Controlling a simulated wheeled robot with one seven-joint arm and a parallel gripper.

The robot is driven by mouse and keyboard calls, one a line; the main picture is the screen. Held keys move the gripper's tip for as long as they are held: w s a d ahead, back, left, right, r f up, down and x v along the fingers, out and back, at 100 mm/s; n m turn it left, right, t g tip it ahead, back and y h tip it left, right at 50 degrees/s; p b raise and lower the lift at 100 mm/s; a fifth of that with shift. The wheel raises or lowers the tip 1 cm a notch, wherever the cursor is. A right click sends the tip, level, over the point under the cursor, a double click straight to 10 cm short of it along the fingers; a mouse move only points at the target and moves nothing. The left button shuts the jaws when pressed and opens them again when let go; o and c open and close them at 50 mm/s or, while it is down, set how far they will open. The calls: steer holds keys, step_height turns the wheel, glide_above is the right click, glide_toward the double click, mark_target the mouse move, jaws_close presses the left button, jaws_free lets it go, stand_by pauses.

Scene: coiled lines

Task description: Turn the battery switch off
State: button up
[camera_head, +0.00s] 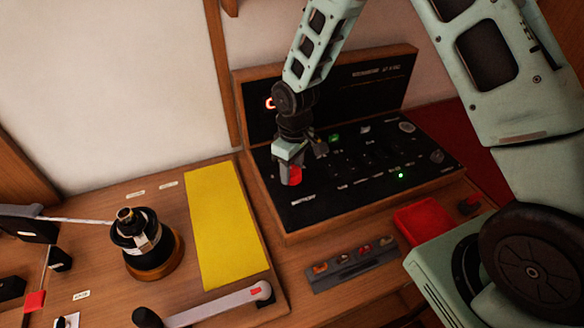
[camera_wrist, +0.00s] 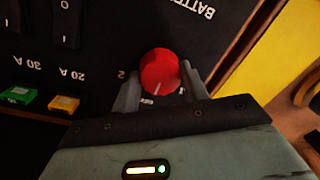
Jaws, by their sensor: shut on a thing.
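The battery switch is a round red knob (camera_wrist: 159,68) on a black panel (camera_wrist: 95,55). A partly cut-off label beginning "BATT" shows upside down above it in the wrist view. A "2" is printed left of the knob, and a small pale mark shows on its lower edge. Other position markings below it are partly hidden by my gripper. My gripper (camera_wrist: 161,78) is shut on the knob, with one finger on each side. In the head view my gripper (camera_head: 289,168) is at the panel's left part, and the red knob (camera_head: 295,176) shows beside its fingers.
Green (camera_wrist: 20,97) and yellow (camera_wrist: 63,104) fuses sit left of the knob. A yellow sheet (camera_head: 220,225) lies left of the panel, with a black winch (camera_head: 145,236) beyond it. A grey lever handle (camera_head: 215,305) and a small tray (camera_head: 350,267) are in front.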

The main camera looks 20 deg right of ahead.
mark_target(294, 167)
steer(key=o, duration=1)
steer(key=shift+r, duration=0.1)
step_height(294, 167, up, 17)
steer(key=b, duration=0.3)
steer(key=shift+w+d, duration=0.3)
steer(key=shift+d, duration=0.15)
steer(key=shift+r, duration=0.1)
